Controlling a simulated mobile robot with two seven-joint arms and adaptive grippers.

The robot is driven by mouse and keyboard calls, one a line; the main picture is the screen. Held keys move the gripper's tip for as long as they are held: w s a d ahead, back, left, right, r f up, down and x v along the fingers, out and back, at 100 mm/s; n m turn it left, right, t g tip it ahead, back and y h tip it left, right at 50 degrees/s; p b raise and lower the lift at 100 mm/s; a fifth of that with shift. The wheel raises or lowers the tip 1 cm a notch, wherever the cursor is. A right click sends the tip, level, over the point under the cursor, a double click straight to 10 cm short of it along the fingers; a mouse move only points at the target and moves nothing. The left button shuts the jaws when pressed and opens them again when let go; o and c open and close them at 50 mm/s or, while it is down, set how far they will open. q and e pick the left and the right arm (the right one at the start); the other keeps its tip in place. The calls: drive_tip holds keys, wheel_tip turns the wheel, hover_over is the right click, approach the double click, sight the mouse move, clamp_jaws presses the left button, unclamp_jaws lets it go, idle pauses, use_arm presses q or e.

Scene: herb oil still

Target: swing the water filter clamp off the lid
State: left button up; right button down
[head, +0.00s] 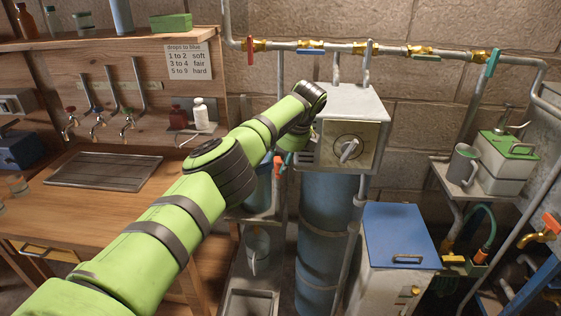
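My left arm reaches in from the lower left, and its wrist is beside the grey box with a dial (348,150). My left gripper (306,156) points down just left of this box. It is small and mostly hidden behind my own arm, so I cannot tell whether its fingers are open or hold anything. Below it is a bluish vessel (263,188), partly covered by my arm, with a red-orange handle (278,162) near its top. I cannot tell for certain whether this is the water filter. No lid clamp can be made out. My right gripper is not in view.
A tall blue cylinder (326,240) stands under the dial box. A blue-lidded box (400,235) stands to its right. Pipes with coloured valve handles (312,47) run along the wall. The wooden counter (120,215) with taps is at left.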

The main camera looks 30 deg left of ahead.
use_arm(q)
drive_tip(key=shift+w+f, duration=0.1)
drive_tip(key=shift+f, duration=0.15)
drive_tip(key=shift+r, duration=0.1)
drive_tip(key=v, duration=1.2)
drive_tip(key=shift+a, duration=0.1)
